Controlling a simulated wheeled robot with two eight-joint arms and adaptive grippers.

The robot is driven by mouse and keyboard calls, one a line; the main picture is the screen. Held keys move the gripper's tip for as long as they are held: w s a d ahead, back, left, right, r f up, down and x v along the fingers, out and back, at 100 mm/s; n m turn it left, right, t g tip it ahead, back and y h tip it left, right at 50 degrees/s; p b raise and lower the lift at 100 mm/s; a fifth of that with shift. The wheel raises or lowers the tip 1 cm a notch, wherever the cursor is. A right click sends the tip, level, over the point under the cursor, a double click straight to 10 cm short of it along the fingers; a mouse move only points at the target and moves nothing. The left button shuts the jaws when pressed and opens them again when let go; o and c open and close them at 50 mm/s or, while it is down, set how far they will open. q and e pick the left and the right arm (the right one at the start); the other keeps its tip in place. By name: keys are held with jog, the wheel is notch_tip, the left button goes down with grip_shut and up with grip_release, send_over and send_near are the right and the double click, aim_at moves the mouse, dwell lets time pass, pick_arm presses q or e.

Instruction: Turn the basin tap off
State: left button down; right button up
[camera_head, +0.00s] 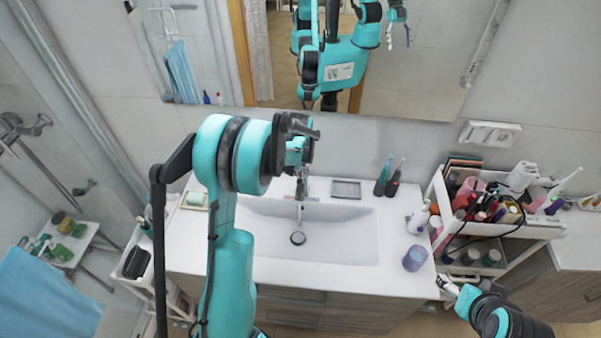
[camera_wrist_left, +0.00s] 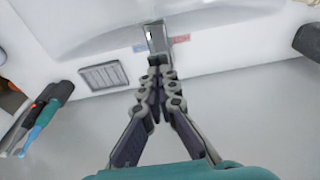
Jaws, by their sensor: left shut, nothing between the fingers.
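The basin tap (camera_head: 300,190) is a chrome fitting at the back of the white basin (camera_head: 340,240). In the left wrist view the tap (camera_wrist_left: 156,38) stands just past my fingertips, between a blue mark and a red mark. My left gripper (camera_wrist_left: 158,74) is shut and empty, with its tips close to the tap; I cannot tell if they touch it. In the head view the left gripper (camera_head: 303,172) is partly hidden by its own wrist. My right gripper (camera_head: 447,286) is low at the right, near the counter's front corner; its finger opening is unclear. I cannot clearly tell if water runs.
A soap dish (camera_head: 194,199) lies left of the basin. A grey drain tray (camera_head: 346,189), toothbrushes (camera_head: 388,178), a white bottle (camera_head: 418,217) and a purple cup (camera_head: 415,258) stand to its right. A crowded cosmetics cart (camera_head: 502,232) stands beyond. A mirror (camera_head: 420,70) covers the back wall.

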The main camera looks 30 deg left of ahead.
pick_arm(q)
jog(key=shift+s+d+f+t+b, duration=0.1)
jog(key=shift+s+f+t+b, duration=0.3)
jog(key=shift+b, duration=0.45)
jog(key=shift+s+d+f+t+b, duration=0.1)
jog(key=shift+f+t+b, duration=0.1)
jog(key=shift+f+b, duration=0.5)
jog(key=shift+s+r+b, duration=0.1)
jog(key=shift+b, duration=0.25)
jog(key=shift+r, duration=0.1)
jog(key=shift+r+p, duration=0.2)
jog(key=shift+p, duration=0.1)
jog(key=r+p, duration=0.1)
jog(key=r, duration=0.1)
jog(key=r+p, duration=0.1)
jog(key=r, duration=0.1)
jog(key=shift+w+r, duration=0.2)
jog(key=shift+r, duration=0.15)
jog(key=s+d+v, duration=0.1)
jog(key=v, duration=0.7)
jog(key=s+d+f+m+t+b, duration=0.2)
jog(key=s+d+f+b, duration=0.5)
jog(key=s+f+b, duration=0.2)
jog(key=s+d+f+m+t+b, duration=0.2)
jog(key=s+d+f+b, duration=0.4)
jog(key=s+f+b, duration=0.3)
jog(key=s+b, duration=0.2)
jog(key=b, duration=0.2)
jog(key=shift+d+h, duration=0.4)
